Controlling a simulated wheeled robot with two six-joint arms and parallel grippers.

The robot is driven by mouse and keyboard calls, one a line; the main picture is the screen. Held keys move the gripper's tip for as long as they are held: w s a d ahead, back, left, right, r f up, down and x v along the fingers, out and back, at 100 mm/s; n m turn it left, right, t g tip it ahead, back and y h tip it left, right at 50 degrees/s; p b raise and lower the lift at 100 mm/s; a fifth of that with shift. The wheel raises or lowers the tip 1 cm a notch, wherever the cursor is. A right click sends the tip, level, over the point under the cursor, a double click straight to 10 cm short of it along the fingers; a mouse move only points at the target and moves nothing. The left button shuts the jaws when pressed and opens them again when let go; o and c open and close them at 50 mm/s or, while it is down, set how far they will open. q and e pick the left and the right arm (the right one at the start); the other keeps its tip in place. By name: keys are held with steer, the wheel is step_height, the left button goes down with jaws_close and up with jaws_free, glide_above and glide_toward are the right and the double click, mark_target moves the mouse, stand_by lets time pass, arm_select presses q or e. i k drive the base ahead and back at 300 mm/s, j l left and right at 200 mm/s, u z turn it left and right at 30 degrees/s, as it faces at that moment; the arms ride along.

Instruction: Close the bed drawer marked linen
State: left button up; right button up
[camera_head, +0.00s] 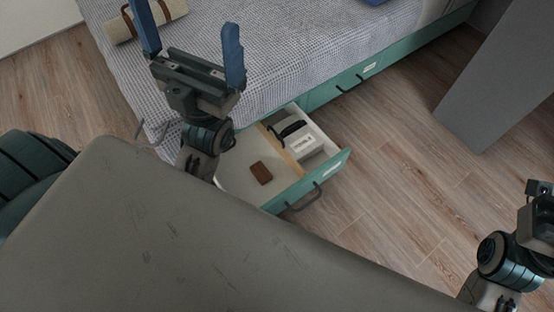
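An open bed drawer (240,185) with a teal front sticks out from under the bed. Its front has a dark bar handle (304,198) and a small white label whose writing is too small to read. Another teal drawer front (335,88) to the right sits flush with the bed; its label is also unreadable. My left gripper (190,24) is open and empty, its blue fingers spread over the bed's near edge, up-left of the open drawer. My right arm enters at the right edge; only part of its wrist (538,215) shows and its fingertips are out of frame.
The open drawer holds a brown item (261,173), a wooden divider (285,152) and a white item (300,145) with a dark strap. A rolled beige item (160,18) lies on the bed. A grey panel (495,85) stands at right. Wood floor (390,180) right of the drawer is clear.

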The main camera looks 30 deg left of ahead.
mark_target(233, 175)
steer(key=l+u, duration=0.15)
steer(key=u, duration=0.25)
steer(key=l+u, duration=0.1)
steer(key=u, duration=0.3)
